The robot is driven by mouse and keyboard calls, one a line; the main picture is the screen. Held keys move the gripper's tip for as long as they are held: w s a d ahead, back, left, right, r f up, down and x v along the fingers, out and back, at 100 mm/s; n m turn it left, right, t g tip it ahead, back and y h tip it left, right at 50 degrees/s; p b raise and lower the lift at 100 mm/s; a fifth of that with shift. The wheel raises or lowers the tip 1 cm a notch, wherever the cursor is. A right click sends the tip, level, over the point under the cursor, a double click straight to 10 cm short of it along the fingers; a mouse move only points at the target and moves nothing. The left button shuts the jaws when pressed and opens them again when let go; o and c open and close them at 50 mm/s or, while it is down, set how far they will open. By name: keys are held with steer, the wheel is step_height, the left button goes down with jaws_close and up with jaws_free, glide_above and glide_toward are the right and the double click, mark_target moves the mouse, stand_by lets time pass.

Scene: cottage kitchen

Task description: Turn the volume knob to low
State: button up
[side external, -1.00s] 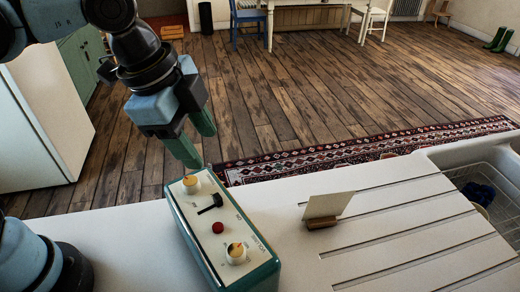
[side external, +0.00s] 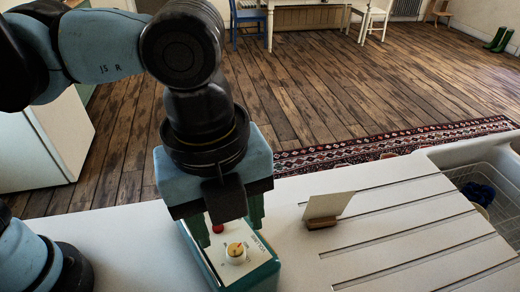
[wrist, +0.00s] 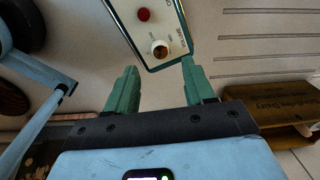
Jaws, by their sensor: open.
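The control box (side external: 262,274) is teal with a cream top and stands on the white counter. The knob also shows in the wrist view (wrist: 160,49). My gripper (side external: 229,224) is open above the box, green fingers pointing down. In the wrist view its empty fingertips (wrist: 159,66) are spread wide, with the knob between their lines and beyond the tips. I see no contact. The knob's exact setting is too small to read.
A red button (side external: 218,228) sits on the box behind the knob. My arm hides the far knob and black lever. A card in a wooden holder (side external: 322,222) stands to the right on the grooved drainboard. A sink with a wire rack (side external: 490,184) is farther right.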

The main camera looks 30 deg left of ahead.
mark_target(235, 250)
steer(key=shift+w+f, duration=0.1)
steer(key=shift+f, duration=2.85)
jaws_close()
steer(key=shift+d, duration=0.1)
